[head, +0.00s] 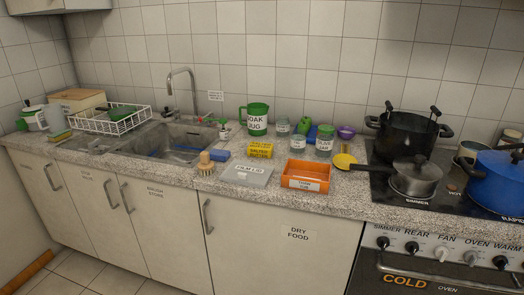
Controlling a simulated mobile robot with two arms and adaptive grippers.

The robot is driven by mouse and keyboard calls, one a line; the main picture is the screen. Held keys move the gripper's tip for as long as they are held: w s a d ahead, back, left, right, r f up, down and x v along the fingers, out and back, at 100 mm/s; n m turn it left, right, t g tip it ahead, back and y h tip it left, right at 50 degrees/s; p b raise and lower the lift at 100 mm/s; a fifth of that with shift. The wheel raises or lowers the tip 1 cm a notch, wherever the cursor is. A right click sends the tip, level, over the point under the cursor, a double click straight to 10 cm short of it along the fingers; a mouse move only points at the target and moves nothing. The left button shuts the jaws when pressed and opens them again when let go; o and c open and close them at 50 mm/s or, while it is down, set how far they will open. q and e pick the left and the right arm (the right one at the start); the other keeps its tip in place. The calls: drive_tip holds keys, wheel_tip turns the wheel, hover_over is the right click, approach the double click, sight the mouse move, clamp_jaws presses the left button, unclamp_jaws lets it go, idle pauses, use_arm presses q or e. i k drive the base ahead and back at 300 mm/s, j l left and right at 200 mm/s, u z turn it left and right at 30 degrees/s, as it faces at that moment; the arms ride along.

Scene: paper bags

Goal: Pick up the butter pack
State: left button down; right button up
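A yellow pack (260,149) with dark lettering lies on the worktop, to the right of the sink and below the green jug in the head view. Its print is small and seems to read as salted butter. It lies just behind a flat grey lidded box (247,173), and I cannot tell whether the two touch. Its top and front show uncovered. Neither of my grippers is in the head view.
A green jug (257,119) stands behind the pack. A wooden brush (206,164) and an orange tray (306,176) lie nearer the front edge. Glass jars (324,141) stand to the right. A hob with pots (414,177) is farther right, the sink (165,140) left.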

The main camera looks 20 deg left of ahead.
sight(255, 149)
drive_tip(key=i+j, duration=0.15)
drive_tip(key=j, duration=0.15)
drive_tip(key=i+j, duration=0.15)
drive_tip(key=j, duration=0.2)
drive_tip(key=i+j, duration=0.15)
drive_tip(key=j, duration=0.15)
drive_tip(key=i+j, duration=0.15)
drive_tip(key=j, duration=0.2)
drive_tip(key=u, duration=0.05)
